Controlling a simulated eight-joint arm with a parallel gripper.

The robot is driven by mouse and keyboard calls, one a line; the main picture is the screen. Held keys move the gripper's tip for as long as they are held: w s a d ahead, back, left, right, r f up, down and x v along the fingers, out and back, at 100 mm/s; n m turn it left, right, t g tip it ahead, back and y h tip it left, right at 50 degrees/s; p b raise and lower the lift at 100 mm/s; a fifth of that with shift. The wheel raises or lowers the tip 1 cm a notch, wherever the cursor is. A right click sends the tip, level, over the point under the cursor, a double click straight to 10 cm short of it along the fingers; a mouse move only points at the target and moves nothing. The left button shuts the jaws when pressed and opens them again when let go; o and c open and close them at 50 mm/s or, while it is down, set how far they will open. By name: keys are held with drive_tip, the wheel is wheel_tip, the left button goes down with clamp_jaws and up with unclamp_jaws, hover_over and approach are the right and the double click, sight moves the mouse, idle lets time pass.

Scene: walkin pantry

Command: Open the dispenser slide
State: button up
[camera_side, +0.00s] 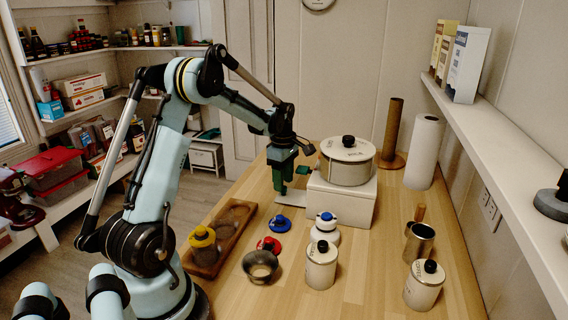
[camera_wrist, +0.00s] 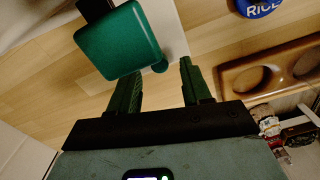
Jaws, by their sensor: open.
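The dispenser is a white canister (camera_side: 347,165) with a black-knobbed lid on a white box stand (camera_side: 340,203). A green slide handle (camera_side: 302,170) sticks out from its left side. In the wrist view the green handle (camera_wrist: 117,42) is large, on a dark stem, with a small green knob at its lower right corner. My gripper (camera_side: 281,189) is left of the handle, pointing down, with green fingers. In the wrist view my gripper (camera_wrist: 160,72) is open, and its fingertips are close to the handle's near edge.
A pale plate (camera_side: 292,198) lies below the handle. A wooden tray (camera_side: 190,266) with a yellow-lidded jar, a metal bowl (camera_side: 260,267), a blue lid (camera_side: 279,223), a red lid (camera_side: 268,244) and canisters (camera_side: 321,266) stand in front. A paper towel roll (camera_side: 422,153) stands at right.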

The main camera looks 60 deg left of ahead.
drive_tip(key=shift+f, duration=0.8)
clamp_jaws()
